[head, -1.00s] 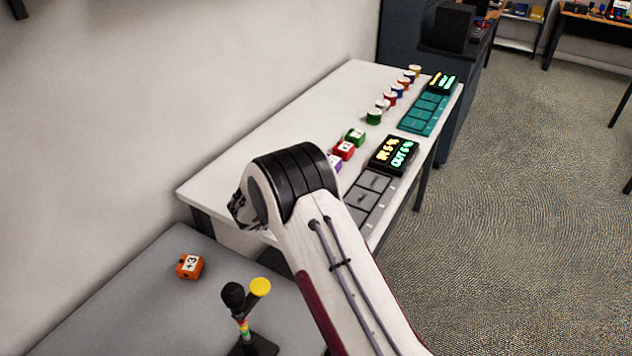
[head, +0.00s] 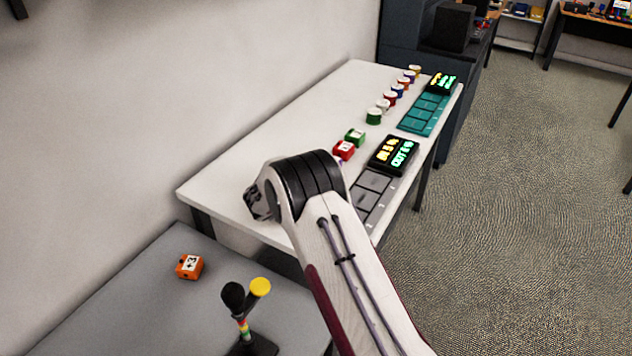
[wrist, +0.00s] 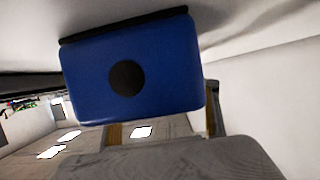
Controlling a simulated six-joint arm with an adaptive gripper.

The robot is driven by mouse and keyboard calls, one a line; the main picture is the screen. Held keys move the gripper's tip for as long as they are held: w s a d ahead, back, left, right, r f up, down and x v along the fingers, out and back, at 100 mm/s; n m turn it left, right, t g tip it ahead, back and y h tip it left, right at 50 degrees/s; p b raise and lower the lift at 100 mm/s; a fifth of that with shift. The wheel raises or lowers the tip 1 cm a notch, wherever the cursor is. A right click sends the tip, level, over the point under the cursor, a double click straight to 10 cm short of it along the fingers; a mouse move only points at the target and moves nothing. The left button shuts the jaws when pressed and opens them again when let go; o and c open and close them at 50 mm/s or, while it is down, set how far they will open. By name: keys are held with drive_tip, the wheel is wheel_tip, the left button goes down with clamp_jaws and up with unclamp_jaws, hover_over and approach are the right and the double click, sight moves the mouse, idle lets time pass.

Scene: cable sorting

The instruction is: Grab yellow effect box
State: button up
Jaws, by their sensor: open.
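I cannot make out a yellow effect box in these views. My gripper (head: 257,203) is a dark shape at the arm's end in the head view, above the near left part of the white table (head: 225,180). Its jaws are open, but their tips are hard to make out. In the wrist view a blue block (wrist: 165,75) with a black round spot is very close to the camera. I cannot tell whether it sits between the fingers. My arm hides part of the tabletop.
An orange box (head: 190,266) marked +3 lies on the grey table (head: 130,310). A stand with a black knob and a yellow disc (head: 260,287) is nearby. A lit display (head: 393,154) and several coloured round pieces line the white table's right side. Its left side is clear.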

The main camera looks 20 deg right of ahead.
drive_tip(key=c, duration=1.3)
drive_tip(key=shift+r, duration=0.1)
drive_tip(key=shift+r, duration=4.95)
